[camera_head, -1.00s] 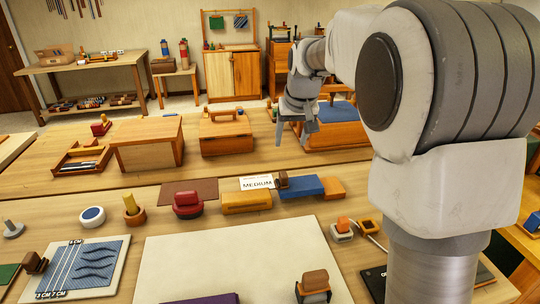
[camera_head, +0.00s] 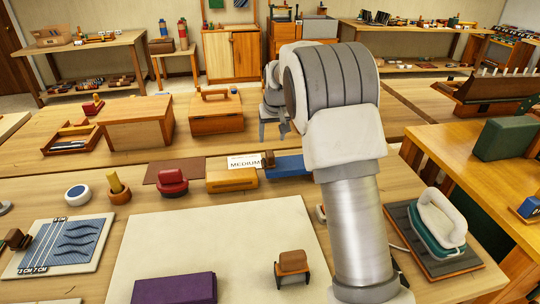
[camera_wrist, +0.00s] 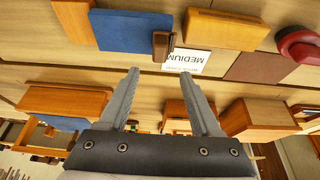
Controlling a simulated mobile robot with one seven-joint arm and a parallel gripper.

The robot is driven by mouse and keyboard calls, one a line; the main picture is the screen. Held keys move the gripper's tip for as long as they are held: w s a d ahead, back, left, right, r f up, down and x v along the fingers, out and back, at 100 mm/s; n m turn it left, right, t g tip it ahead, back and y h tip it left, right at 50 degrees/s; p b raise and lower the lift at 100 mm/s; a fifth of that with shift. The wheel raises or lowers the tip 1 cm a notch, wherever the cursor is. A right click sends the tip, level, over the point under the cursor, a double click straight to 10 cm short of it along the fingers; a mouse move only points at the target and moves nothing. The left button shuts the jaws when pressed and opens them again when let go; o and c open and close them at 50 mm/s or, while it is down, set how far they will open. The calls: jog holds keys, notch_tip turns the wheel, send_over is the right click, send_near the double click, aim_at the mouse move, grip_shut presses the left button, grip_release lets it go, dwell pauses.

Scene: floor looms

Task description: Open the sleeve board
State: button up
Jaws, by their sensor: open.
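A flat blue padded board (camera_head: 290,166), which looks like the sleeve board, lies on the near bench in the head view, its right part hidden by my arm. A dark brown block (camera_head: 268,160) stands at its left end. In the wrist view the blue board (camera_wrist: 128,32) is at the top, with a wooden part (camera_wrist: 75,20) on its left and the brown block (camera_wrist: 162,45) on its right. My gripper (camera_head: 274,131) is open and empty behind the board in the head view. In the wrist view my gripper (camera_wrist: 160,73) has its fingers apart below the board, touching nothing.
A white MEDIUM card (camera_head: 244,163), a yellow-brown wooden block (camera_head: 232,180) and a red-handled piece (camera_head: 172,183) are left of the board. Wooden boxes (camera_head: 215,116) stand behind. An iron (camera_head: 440,222) rests at the right. The pale mat (camera_head: 220,235) has free room.

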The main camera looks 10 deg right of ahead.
aim_at(270, 153)
jog(key=b+x, duration=0.1)
jog(key=x, duration=0.9)
jog(key=shift+f, duration=0.3)
grip_shut()
dwell(0.9)
